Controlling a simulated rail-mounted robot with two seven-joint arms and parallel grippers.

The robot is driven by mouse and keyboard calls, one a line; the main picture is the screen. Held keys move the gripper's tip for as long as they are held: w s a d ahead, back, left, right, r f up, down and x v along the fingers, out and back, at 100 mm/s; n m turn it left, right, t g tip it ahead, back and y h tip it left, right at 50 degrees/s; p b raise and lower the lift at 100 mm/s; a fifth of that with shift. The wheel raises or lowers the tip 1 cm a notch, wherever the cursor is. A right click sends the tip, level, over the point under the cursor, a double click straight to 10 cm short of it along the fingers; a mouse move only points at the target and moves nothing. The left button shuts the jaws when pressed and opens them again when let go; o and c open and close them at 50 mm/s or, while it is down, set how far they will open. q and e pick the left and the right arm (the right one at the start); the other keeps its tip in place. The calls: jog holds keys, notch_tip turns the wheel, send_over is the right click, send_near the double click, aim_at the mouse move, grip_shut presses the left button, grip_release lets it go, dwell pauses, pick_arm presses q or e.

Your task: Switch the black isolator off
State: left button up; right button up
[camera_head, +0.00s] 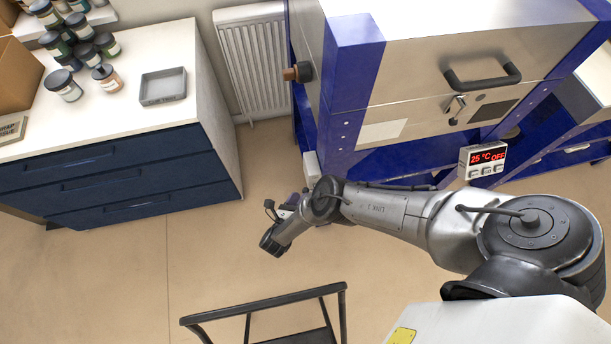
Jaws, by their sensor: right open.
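My right arm reaches in from the right, and its gripper (271,243) is low over the floor, left of the kiln (435,75). It is open and apart from the kiln; its fingers are hard to make out. I cannot pick out the black isolator for certain. A pale box (311,166) low at the kiln's left side is partly hidden by my arm. A dark round fitting with a brown end (298,73) sticks out of the kiln's left side. My left gripper is out of view.
A blue drawer cabinet (120,185) with jars and a grey tray (163,87) stands at left. A radiator (254,62) is on the wall. A black-framed stand (265,304) is in front. Floor is clear between cabinet and kiln.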

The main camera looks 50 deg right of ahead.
aim_at(305, 189)
jog(key=shift+b+x, duration=0.45)
jog(key=shift+x, duration=1.5)
